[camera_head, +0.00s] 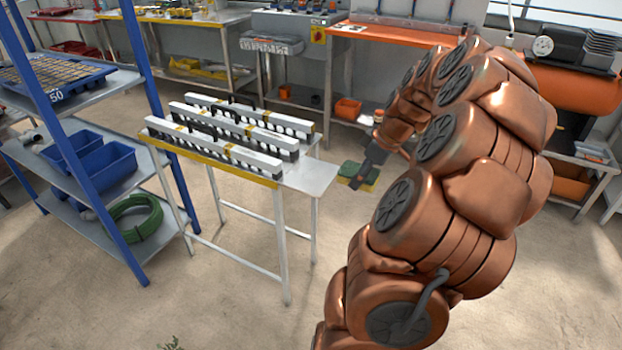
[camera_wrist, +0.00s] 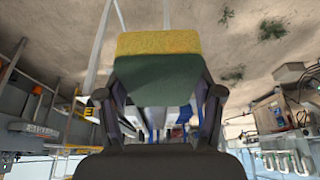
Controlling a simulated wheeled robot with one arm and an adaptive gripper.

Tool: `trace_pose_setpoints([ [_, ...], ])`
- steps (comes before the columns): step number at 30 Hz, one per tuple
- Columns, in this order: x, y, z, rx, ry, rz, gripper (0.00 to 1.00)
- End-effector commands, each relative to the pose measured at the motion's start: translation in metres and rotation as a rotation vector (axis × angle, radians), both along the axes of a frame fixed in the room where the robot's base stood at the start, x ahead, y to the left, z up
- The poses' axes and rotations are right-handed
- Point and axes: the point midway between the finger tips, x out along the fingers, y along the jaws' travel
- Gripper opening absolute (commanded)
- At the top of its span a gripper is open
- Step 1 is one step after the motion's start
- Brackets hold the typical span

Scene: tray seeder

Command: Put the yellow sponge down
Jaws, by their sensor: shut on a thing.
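The yellow sponge (camera_head: 372,184), with a dark green layer on one side, is held at the end of my arm in the head view. In the wrist view the sponge (camera_wrist: 158,42) sits between the two fingers, yellow edge outward and green face toward the camera. My gripper (camera_head: 363,172) is shut on it. It also shows in the wrist view (camera_wrist: 158,95). The sponge appears just past the right end of the small metal table (camera_head: 312,178); its height over the floor is hard to tell.
Several white bars with dark teeth (camera_head: 215,152) cover most of the small table; its right end is bare. A blue-posted shelf (camera_head: 98,165) with blue bins (camera_head: 105,160) and a green hose (camera_head: 133,219) stands left. An orange-topped bench (camera_head: 400,36) is behind. Floor between is open.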

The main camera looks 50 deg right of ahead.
Motion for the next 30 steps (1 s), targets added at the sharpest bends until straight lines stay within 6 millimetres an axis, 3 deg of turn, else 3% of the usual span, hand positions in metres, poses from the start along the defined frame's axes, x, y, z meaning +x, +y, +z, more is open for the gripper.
trace_pose_setpoints([
  [5,0.011,-0.001,-0.003,0.000,0.002,0.006,0.33],
  [21,0.123,0.011,-0.014,-0.002,0.001,0.005,0.33],
  [30,0.144,0.013,-0.014,-0.002,-0.002,0.002,0.33],
])
